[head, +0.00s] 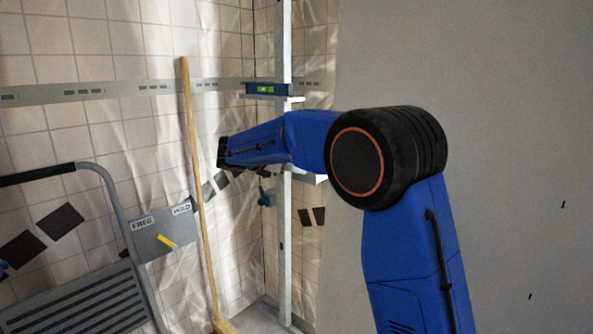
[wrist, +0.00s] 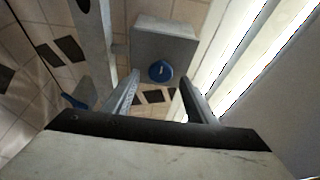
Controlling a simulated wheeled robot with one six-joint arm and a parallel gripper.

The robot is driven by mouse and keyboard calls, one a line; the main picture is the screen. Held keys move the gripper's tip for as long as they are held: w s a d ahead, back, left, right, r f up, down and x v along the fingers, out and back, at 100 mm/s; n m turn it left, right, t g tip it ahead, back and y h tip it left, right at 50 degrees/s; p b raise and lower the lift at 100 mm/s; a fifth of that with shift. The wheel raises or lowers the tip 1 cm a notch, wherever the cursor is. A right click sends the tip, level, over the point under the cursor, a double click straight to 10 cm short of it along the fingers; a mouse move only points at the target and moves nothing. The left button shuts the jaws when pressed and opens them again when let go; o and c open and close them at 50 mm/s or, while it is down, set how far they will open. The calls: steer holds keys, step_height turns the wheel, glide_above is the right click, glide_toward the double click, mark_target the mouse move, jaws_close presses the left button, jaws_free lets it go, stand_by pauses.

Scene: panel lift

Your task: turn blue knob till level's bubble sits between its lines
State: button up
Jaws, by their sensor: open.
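The blue knob (wrist: 160,71) is round and sits on the face of a grey box (wrist: 165,42) in the wrist view. My gripper (wrist: 159,78) is open, its two fingers reaching toward the box, one either side of the knob in the picture. I cannot tell how far the tips are from it. In the head view the level (head: 268,89), blue with a green vial, lies on a ledge by the white post. Its bubble and lines are too small to read. My gripper is not clearly visible there.
A wooden pole (head: 197,180) leans on the tiled wall. A white post (head: 284,240) rises by my arm. Another blue fitting (wrist: 75,102) shows left.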

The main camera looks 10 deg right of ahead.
steer(key=shift+x, duration=1.65)
steer(key=c, duration=1)
steer(key=shift+c, duration=0.2)
steer(key=shift+s+d+m+t+y, duration=0.1)
steer(key=shift+m+t+y, duration=0.3)
steer(key=shift+m+t, duration=0.65)
steer(key=shift+s+m+t+y, duration=0.1)
steer(key=shift+m+t+y, duration=0.4)
steer(key=shift+m, duration=1.05)
steer(key=shift+t, duration=0.25)
